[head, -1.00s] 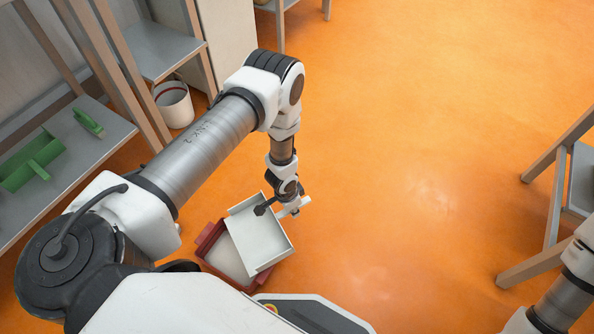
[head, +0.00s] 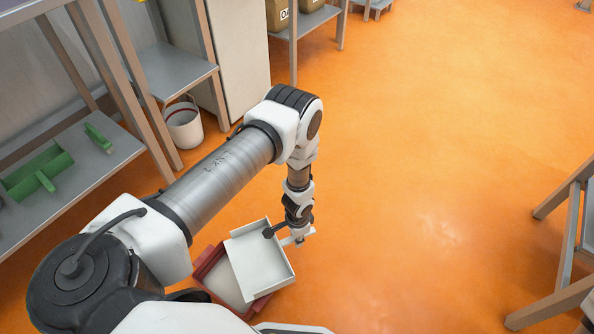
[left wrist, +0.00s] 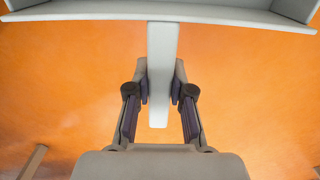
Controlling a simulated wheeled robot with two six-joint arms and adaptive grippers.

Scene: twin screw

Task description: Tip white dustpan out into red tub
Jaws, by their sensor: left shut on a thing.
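The white dustpan (head: 262,258) is held over the red tub (head: 208,262) on the floor, covering much of it in the head view. Its tray looks empty from here, and its tilt is hard to judge. A pale surface shows inside the tub beside the dustpan; I cannot tell what it is. My left gripper (head: 297,240) is shut on the dustpan's handle. In the left wrist view the handle (left wrist: 160,75) runs between the two fingers (left wrist: 160,92), with the pan (left wrist: 160,10) at the top edge. My right gripper is not in view.
A grey shelf at left (head: 85,185) holds a green dustpan (head: 38,172) and a green brush (head: 98,137). A white bucket (head: 184,128) stands on the floor by the shelving. A grey-legged table (head: 560,260) is at right. The orange floor (head: 430,170) between is clear.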

